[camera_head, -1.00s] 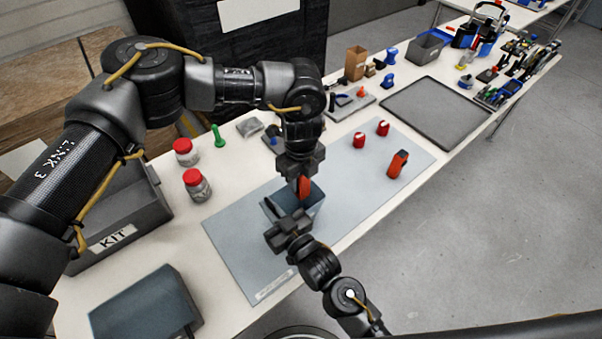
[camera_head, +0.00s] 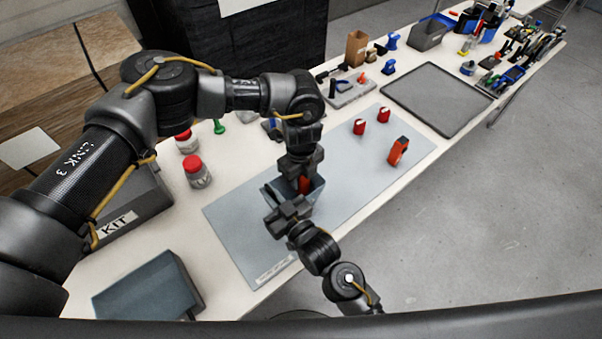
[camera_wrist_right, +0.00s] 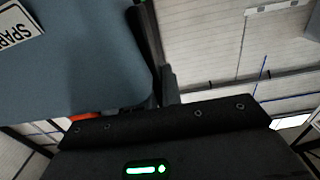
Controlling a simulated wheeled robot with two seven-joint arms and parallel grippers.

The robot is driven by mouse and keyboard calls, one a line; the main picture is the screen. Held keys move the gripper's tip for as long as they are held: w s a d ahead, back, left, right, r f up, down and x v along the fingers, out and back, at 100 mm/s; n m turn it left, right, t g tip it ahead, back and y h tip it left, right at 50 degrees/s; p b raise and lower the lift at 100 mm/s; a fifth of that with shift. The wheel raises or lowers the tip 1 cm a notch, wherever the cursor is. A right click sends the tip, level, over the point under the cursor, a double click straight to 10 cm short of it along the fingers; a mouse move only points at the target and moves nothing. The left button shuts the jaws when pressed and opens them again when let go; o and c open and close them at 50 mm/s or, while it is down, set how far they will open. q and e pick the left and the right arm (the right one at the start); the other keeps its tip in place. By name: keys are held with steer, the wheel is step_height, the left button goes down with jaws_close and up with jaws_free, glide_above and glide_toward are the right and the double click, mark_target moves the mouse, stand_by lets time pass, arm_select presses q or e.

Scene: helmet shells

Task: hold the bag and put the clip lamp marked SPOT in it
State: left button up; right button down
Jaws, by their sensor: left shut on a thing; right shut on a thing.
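The blue-grey bag (camera_head: 312,197) stands open at the left half of the grey mat. My right gripper (camera_head: 288,210) is shut on its near-left side. In the right wrist view, the bag (camera_wrist_right: 75,60) fills the upper left, with part of an upside-down label reading "SPAR". My left gripper (camera_head: 303,174) points down over the bag's mouth, shut on a red-orange clip lamp (camera_head: 304,185). The lamp's lower part is inside the mouth, hidden by the bag and right gripper. Its marking is not readable. Another orange-red lamp-like item (camera_head: 398,151) lies on the mat's right part.
The mat (camera_head: 345,170) also holds two small red items (camera_head: 359,127). Two red-lidded jars (camera_head: 197,172) and a KIT box (camera_head: 135,213) stand to the left. A blue-grey box (camera_head: 150,288) sits at the front left. A dark tray (camera_head: 437,97) lies further right.

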arm_select(q)
steer(key=o, duration=1.1)
step_height(320, 180, up, 12)
steer(key=shift+f, duration=0.1)
stand_by(0.4)
arm_select(e)
steer(key=c, duration=1.5)
jaws_free()
steer(key=shift+s, duration=0.1)
